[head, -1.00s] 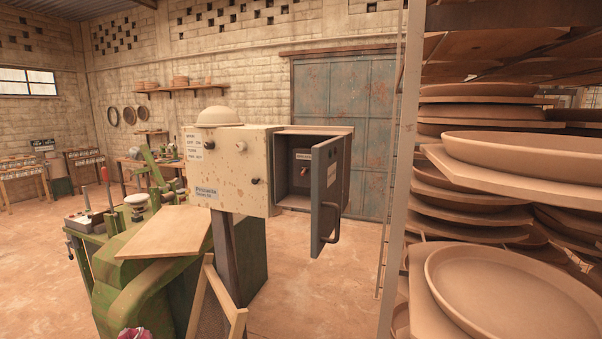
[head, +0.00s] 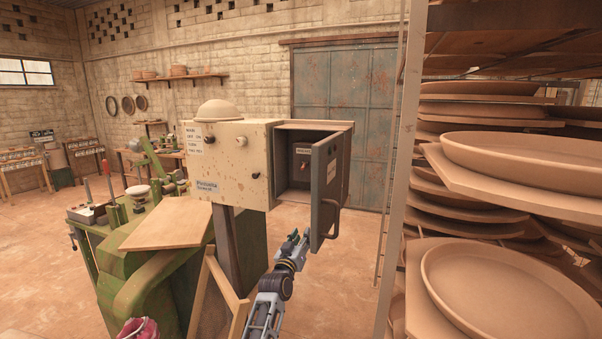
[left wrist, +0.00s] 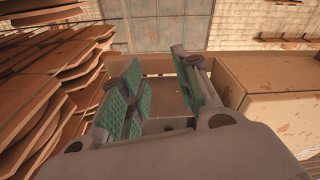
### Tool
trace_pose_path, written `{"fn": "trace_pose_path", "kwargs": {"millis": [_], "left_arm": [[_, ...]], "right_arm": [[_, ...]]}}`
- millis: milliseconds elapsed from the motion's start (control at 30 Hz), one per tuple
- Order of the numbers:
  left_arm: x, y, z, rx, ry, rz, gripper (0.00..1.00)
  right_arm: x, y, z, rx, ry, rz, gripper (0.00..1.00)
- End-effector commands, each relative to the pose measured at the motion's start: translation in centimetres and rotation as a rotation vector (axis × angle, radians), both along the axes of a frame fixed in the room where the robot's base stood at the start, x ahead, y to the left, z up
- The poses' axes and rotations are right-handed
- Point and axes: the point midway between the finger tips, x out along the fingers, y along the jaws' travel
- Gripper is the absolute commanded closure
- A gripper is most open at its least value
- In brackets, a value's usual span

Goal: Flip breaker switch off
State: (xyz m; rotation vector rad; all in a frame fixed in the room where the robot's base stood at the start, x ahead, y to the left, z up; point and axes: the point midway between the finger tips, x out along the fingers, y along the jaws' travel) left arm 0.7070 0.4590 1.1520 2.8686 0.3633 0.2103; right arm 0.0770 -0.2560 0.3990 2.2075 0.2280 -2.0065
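The breaker switch (head: 304,167) is a small reddish lever on a dark panel inside the open grey breaker box (head: 285,201). The box's hinged door (head: 327,185) stands open toward me, with a curved handle (head: 326,225) on it. My left gripper (head: 298,240) is below the box, just left of the door's lower edge and apart from the switch. The switch cannot be made out there. My right gripper is not in view.
A beige control box (head: 235,165) with knobs and labels adjoins the breaker box on its left. A green press (head: 150,260) with a wooden board (head: 165,224) stands below left. A rack (head: 395,200) of clay plates fills the right side. Open floor lies between.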

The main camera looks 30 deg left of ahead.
Motion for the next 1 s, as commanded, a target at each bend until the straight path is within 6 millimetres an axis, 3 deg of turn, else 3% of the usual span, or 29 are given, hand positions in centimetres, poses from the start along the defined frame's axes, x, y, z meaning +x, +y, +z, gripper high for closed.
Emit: {"fn": "trace_pose_path", "kwargs": {"millis": [33,200,300,500,600,1000], "left_arm": [[-0.8,0.5,2.2,0.004,-0.035,0.008,0.68],[-3.5,1.4,8.7,0.022,-0.141,0.023,0.68],[-4.9,1.5,11.8,0.034,-0.191,0.023,0.68],[-7.1,0.9,16.3,0.059,-0.262,0.012,0.68],[-7.9,0.4,17.7,0.071,-0.283,0.001,0.68],[-7.6,0.1,17.3,0.126,-0.25,0.002,0.68]], "right_arm": [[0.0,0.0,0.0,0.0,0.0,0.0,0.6],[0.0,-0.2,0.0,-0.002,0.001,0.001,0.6],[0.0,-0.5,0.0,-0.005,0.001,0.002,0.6],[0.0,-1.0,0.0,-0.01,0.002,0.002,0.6],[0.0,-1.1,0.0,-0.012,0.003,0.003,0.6],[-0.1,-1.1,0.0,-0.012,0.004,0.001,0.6]]}}
